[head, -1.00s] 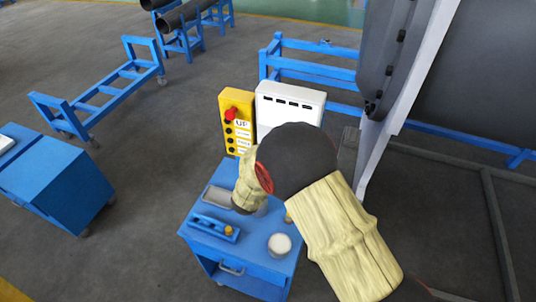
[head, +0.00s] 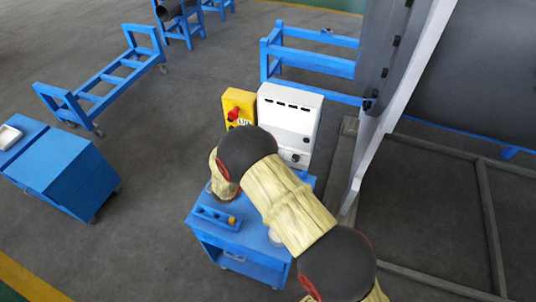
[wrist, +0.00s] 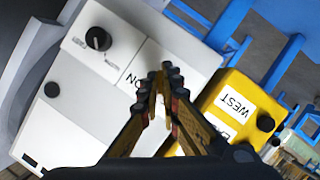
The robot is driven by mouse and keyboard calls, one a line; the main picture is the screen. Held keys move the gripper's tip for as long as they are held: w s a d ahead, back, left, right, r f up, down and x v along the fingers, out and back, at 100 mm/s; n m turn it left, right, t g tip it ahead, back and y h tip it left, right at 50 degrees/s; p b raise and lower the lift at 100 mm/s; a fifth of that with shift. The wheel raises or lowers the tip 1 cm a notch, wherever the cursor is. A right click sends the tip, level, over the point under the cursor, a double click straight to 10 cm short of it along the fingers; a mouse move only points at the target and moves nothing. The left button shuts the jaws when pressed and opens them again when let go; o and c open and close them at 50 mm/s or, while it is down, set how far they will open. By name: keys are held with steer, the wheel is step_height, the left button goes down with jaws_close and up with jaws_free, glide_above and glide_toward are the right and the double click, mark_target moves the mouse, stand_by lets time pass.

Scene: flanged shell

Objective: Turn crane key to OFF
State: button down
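A white control box (head: 287,115) stands at the back of the blue cart, and it fills the left of the wrist view (wrist: 85,110). A black rotary knob (wrist: 98,38) sits on a white panel of it, with small unreadable lettering beside it. A larger label nearby ends in "ON". In the head view a knob shows small and low on the box (head: 294,157). My gripper (wrist: 166,72) is over the box in the wrist view, its fingertips together and empty, to the right of the knob and apart from it. In the head view my arm hides the gripper.
A yellow button box (head: 238,103) with a red button stands left of the white box; its "WEST" label (wrist: 233,103) shows in the wrist view. A grey flanged shell (head: 470,75) is at the right.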

steer(key=shift+n+h, duration=0.3)
steer(key=shift+n, duration=0.2)
stand_by(0.3)
steer(key=c, duration=2.1)
jaws_free()
steer(key=shift+o, duration=0.3)
steer(key=shift+a, duration=0.1)
steer(key=v, duration=1.2)
steer(key=shift+w+f, duration=0.1)
